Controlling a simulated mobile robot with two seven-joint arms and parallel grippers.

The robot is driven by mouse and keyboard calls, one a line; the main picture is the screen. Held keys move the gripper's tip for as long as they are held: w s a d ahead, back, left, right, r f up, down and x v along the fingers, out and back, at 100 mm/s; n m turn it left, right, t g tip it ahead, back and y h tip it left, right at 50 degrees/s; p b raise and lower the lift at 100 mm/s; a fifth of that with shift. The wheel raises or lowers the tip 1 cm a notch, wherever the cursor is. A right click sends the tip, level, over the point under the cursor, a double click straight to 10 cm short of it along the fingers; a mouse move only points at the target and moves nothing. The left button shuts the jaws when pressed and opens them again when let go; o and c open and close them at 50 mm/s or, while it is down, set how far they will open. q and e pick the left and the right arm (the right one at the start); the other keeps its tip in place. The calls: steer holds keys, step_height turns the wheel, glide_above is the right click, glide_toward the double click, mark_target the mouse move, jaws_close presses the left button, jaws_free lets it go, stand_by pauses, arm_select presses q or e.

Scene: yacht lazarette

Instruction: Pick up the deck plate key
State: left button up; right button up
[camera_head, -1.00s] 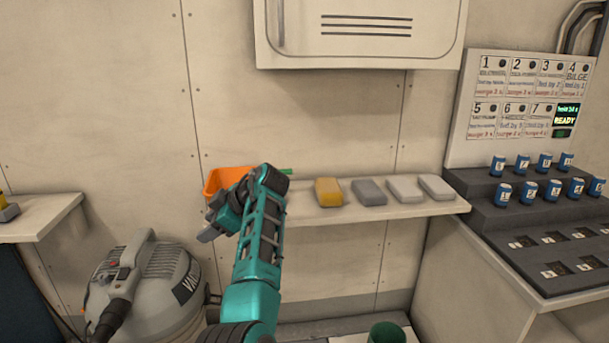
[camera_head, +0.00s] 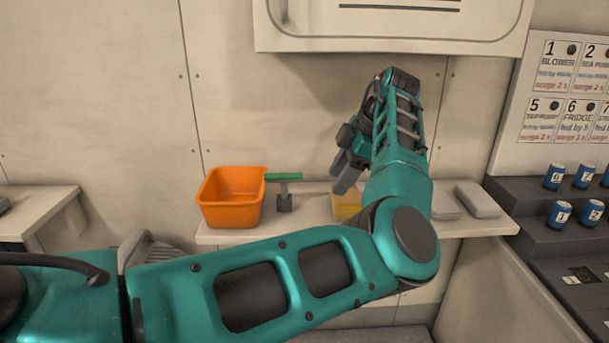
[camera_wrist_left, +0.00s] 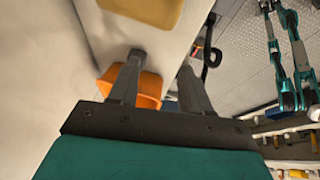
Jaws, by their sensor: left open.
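The deck plate key (camera_head: 284,178) has a green bar handle and a grey stem. It is on the wall shelf, just right of the orange bin (camera_head: 232,198), handle up. My left gripper (camera_head: 343,178) is open and empty above the shelf, right of the key and apart from it, over a yellow block (camera_head: 347,207). In the left wrist view the open fingers (camera_wrist_left: 162,66) show the orange bin behind them; I cannot make out the key there. My right gripper is not in view.
The shelf (camera_head: 225,237) also holds grey blocks (camera_head: 478,200) at its right. A white cabinet (camera_head: 390,25) hangs above. A stepped dark panel (camera_head: 520,205) with blue cylinders stands at the right. A grey vacuum (camera_head: 150,248) is partly hidden below my arm.

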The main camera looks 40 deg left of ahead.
mark_target(285, 174)
arm_select(q)
steer(key=shift+w+d, duration=0.35)
steer(key=shift+w, duration=0.2)
steer(key=shift+a+r, duration=0.2)
steer(key=shift+a, duration=0.05)
steer(key=s+a, duration=0.1)
steer(key=a, duration=0.3)
steer(key=s+a+f, duration=0.1)
steer(key=a, duration=0.3)
steer(key=s+a, duration=0.1)
steer(key=a, duration=0.3)
steer(key=shift+s+f+p, duration=0.35)
steer(key=shift+s+f, duration=0.05)
steer(key=shift+a+f, duration=0.15)
steer(key=shift+f, duration=0.35)
jaws_close()
steer(key=shift+r, duration=0.1)
